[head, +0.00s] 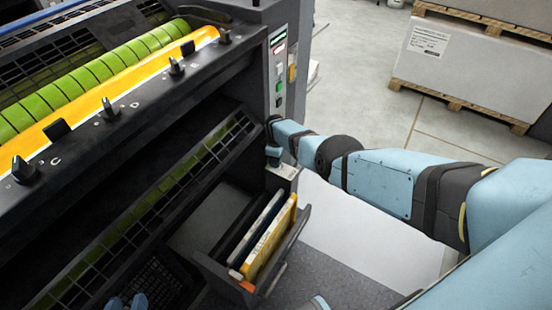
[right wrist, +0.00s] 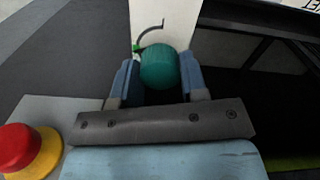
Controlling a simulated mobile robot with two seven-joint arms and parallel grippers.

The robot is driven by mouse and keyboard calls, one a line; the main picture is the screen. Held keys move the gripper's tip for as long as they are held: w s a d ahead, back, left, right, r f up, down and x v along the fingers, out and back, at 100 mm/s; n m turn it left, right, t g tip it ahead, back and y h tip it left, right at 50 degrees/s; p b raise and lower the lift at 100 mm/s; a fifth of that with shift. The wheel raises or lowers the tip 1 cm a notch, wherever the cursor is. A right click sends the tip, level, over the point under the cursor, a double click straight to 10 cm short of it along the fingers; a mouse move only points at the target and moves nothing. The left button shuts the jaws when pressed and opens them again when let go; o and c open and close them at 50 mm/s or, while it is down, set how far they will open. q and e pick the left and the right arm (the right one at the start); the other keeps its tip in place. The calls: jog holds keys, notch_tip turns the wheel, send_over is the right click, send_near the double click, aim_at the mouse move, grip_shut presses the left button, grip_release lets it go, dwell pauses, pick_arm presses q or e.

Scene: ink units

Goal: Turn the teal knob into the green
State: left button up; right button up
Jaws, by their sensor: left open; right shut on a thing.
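The teal knob (right wrist: 159,70) sits on a white plate (right wrist: 182,25) with a thin dark arc and a small green patch (right wrist: 138,47) just beyond the knob's upper left. My right gripper (right wrist: 158,80) is shut on the knob, one blue finger on each side. In the head view my right gripper (head: 273,150) reaches the machine's corner post, just above the white plate (head: 283,170); the knob cannot be made out there. The knob's pointer is not clear. My left gripper (head: 128,301) is open at the bottom edge, only partly in view.
A red button (right wrist: 17,148) on a yellow base is near my right gripper. The printing machine has a row of black knobs (head: 24,170) and a control strip (head: 279,75). Below is an open bin (head: 287,258) with folders. A pallet (head: 465,105) stands back right; floor between is clear.

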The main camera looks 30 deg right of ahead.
dwell(0.3)
pick_arm(q)
jog(key=shift+d, duration=0.15)
pick_arm(e)
jog(key=o, duration=0.9)
pick_arm(q)
jog(key=shift+r, duration=0.1)
pick_arm(e)
jog(key=shift+o, duration=0.2)
jog(key=shift+r, duration=0.2)
notch_tip(320, 180, up, 2)
jog(key=shift+r+p, duration=0.1)
jog(key=shift+p, duration=1.15)
notch_tip(320, 180, up, 3)
jog(key=p, duration=0.3)
jog(key=shift+r, duration=0.15)
pick_arm(q)
jog(key=s+a+g+p, duration=0.1)
jog(key=p, duration=0.1)
jog(key=a+g+y+p, duration=0.1)
jog(key=p, duration=0.2)
jog(key=shift+s+a+f, duration=0.25)
jog(key=shift+s+f, duration=0.1)
jog(key=shift+s, duration=0.05)
pick_arm(e)
notch_tip(320, 180, up, 8)
pick_arm(q)
jog(key=shift+r, duration=0.1)
